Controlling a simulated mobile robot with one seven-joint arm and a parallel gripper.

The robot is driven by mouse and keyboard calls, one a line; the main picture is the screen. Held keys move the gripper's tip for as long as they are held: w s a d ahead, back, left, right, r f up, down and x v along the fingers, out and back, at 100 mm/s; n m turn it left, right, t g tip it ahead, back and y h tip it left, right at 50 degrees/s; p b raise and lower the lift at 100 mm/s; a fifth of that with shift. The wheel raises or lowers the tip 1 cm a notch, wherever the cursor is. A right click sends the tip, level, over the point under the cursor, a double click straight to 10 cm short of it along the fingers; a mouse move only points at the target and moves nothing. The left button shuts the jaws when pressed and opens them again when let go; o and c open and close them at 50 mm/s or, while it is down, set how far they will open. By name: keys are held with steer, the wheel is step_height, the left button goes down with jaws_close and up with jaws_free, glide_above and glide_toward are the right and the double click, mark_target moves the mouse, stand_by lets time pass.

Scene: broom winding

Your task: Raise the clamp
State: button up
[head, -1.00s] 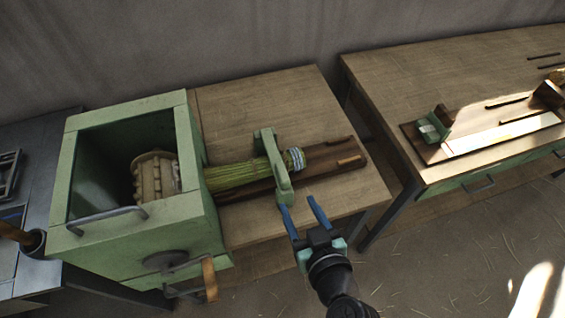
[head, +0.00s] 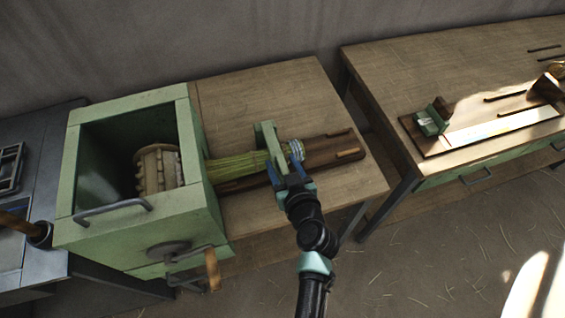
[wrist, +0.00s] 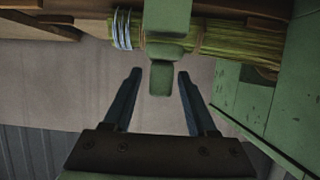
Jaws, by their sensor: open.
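The green clamp (head: 266,139) stands across the bundle of green broom fibres (head: 237,167) on the wooden table. It also shows in the wrist view, where its lower end (wrist: 161,78) hangs between my finger tips. My gripper (head: 286,174) is open at the near side of the clamp, with one blue finger on each side. In the wrist view my gripper (wrist: 158,77) shows a clear gap between each finger and the clamp end. The bundle has a pale blue-white binding (head: 296,150) just right of the clamp. My gripper hides the clamp's near end in the head view.
A green box (head: 130,215) with a ribbed drum (head: 158,170) and a wooden-handled crank (head: 212,268) stands at the left. A dark wooden board (head: 335,150) lies under the bundle. A second table (head: 410,85) stands at the right. The table's back part is clear.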

jaws_close()
stand_by(0.3)
stand_by(1.2)
